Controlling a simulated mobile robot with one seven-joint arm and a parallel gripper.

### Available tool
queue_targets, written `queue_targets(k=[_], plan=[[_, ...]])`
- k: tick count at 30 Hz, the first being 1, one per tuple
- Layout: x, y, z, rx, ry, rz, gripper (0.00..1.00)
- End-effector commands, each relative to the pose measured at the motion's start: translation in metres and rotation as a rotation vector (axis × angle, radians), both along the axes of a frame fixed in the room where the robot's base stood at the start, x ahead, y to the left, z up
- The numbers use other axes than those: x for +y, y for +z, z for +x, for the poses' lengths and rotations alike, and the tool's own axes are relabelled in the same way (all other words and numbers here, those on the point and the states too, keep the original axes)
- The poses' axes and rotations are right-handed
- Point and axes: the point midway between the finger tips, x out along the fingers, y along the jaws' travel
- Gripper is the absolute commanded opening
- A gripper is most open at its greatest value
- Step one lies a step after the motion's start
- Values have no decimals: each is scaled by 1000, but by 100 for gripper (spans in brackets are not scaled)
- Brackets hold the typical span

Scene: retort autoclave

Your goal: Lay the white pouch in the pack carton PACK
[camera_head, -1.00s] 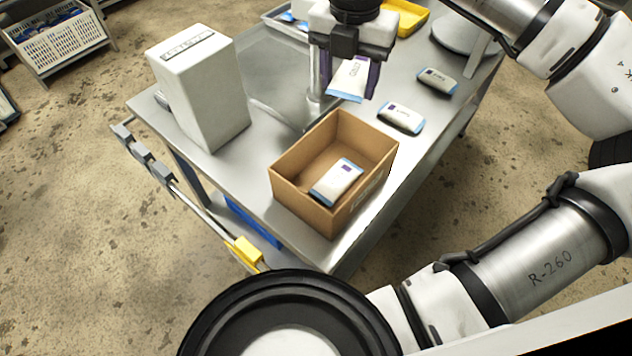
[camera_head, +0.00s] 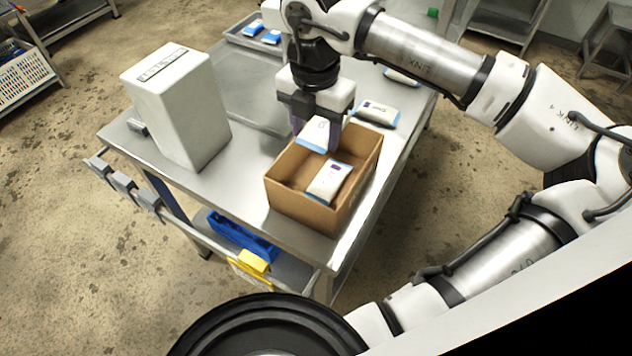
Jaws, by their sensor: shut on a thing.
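The open brown pack carton (camera_head: 300,203) stands near the front corner of the steel table. One white pouch with a blue edge and a purple mark (camera_head: 329,181) lies inside it, toward the right. My gripper (camera_head: 318,138) points down over the back of the carton. It is shut on another white pouch with a blue edge (camera_head: 313,134), which hangs tilted at the carton's back opening, behind and left of the pouch inside. I cannot tell whether the held pouch touches the carton. The far fingertip is partly hidden.
A white pouch (camera_head: 375,114) lies on the table behind the carton, and another (camera_head: 402,77) farther back is partly hidden by my arm. A tall grey-white box (camera_head: 180,110) stands left. A grey tray with blue-edged pouches (camera_head: 250,36) is at the back.

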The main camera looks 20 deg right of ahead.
Motion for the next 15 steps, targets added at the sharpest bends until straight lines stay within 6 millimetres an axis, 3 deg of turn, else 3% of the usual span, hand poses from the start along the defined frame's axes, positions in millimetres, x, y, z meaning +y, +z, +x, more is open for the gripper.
queue_targets(k=[1,6,15], plan=[[1,-21,0,-1,1,2,30],[0,-57,0,1,1,1,30],[0,-79,0,-1,1,-1,30]])
